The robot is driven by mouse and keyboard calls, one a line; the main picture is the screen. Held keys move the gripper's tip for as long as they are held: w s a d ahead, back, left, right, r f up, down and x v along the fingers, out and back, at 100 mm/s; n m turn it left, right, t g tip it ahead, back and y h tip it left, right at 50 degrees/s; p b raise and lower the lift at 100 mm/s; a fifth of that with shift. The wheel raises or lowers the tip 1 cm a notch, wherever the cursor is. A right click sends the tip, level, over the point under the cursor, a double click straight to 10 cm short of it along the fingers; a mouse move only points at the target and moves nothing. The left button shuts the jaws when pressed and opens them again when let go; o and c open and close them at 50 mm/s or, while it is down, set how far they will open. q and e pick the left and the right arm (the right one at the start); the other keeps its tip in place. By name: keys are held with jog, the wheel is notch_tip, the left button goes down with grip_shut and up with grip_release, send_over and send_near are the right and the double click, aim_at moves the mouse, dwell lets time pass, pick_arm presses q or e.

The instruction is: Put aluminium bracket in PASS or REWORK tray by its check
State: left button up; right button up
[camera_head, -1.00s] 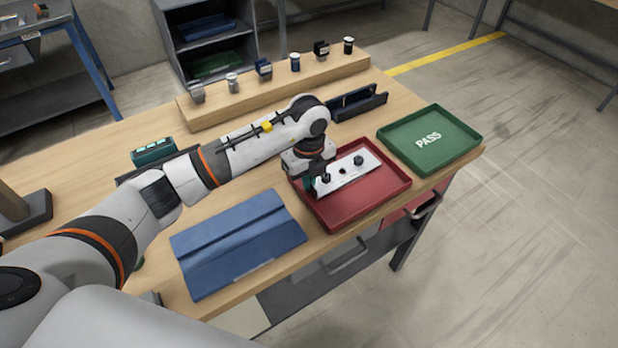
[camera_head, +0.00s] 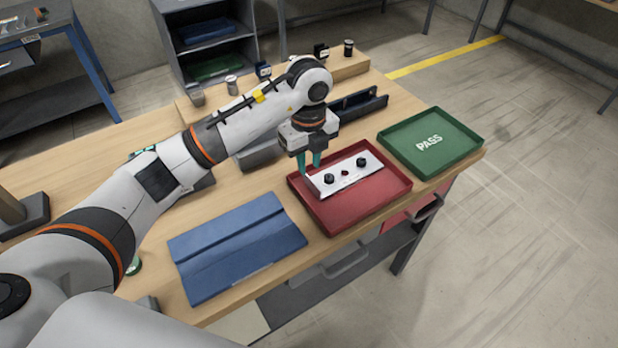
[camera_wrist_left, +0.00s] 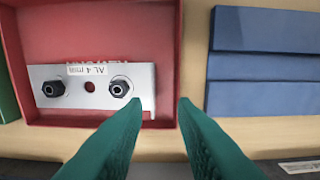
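The aluminium bracket (camera_head: 345,174) lies in the red tray (camera_head: 350,212) in the head view. It is a pale plate with two black bolts and a hole between them. In the left wrist view the bracket (camera_wrist_left: 92,72) carries an "AL 4 mm" label and partly covers lettering on the red tray floor (camera_wrist_left: 110,25). My left gripper (camera_head: 309,168) is above the left part of the red tray, near the bracket's left end. Its green fingers (camera_wrist_left: 160,115) are apart with nothing between them. The green PASS tray (camera_head: 455,160) is empty. My right gripper is out of view.
A blue folded mat (camera_head: 235,250) lies left of the red tray. A dark slotted holder (camera_head: 358,105) stands behind the trays. A wooden riser (camera_head: 345,67) at the back carries several small parts. Part of the bench is behind my left arm.

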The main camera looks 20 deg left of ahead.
pick_arm(q)
notch_tip(320, 180, up, 5)
jog(key=shift+r, duration=0.2)
dwell(0.5)
